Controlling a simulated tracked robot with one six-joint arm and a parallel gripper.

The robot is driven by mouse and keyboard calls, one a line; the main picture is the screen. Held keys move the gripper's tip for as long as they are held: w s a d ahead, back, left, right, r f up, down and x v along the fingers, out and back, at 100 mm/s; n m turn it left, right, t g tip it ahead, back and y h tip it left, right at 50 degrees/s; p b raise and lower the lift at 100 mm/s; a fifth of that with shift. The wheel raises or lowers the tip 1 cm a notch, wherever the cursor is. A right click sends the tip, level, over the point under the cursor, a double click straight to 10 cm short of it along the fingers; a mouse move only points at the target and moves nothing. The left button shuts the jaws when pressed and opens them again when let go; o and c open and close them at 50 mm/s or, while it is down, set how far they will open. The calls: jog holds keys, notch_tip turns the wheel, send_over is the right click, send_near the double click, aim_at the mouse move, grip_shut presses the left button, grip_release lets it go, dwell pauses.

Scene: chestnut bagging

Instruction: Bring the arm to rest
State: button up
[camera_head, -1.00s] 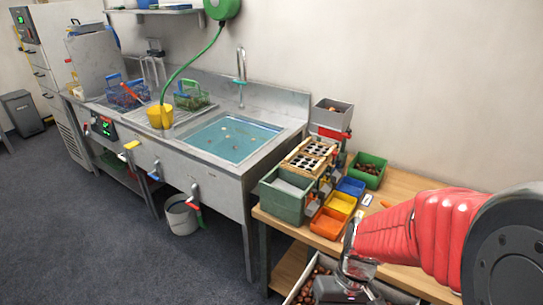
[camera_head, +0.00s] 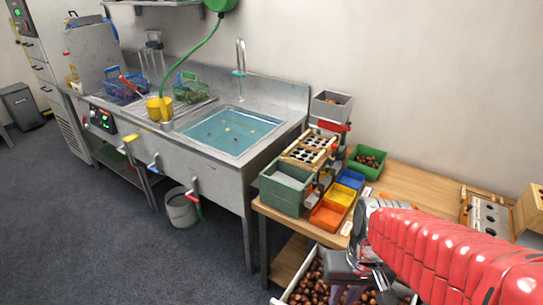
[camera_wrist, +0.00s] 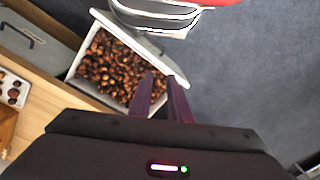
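My arm, in a red ribbed sleeve, reaches in from the lower right of the head view. My gripper (camera_wrist: 161,76) shows in the wrist view as two dark purple fingers with a gap between them and nothing held. It hangs over or beside a pale-rimmed bin of chestnuts (camera_wrist: 112,68), though its height above it is hard to judge. In the head view the same bin (camera_head: 283,297) is partly hidden behind my wrist, below the front edge of the wooden table (camera_head: 407,181).
A water-filled sink (camera_head: 228,131) stands left. Floor (camera_head: 100,240) is clear at front left.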

notch_tip(320, 180, up, 13)
jog(key=t, duration=0.5)
jog(key=shift+s+d+h, duration=0.25)
jog(key=shift+s+h, duration=0.05)
jog(key=shift+h, duration=0.1)
jog(key=shift+f, duration=0.1)
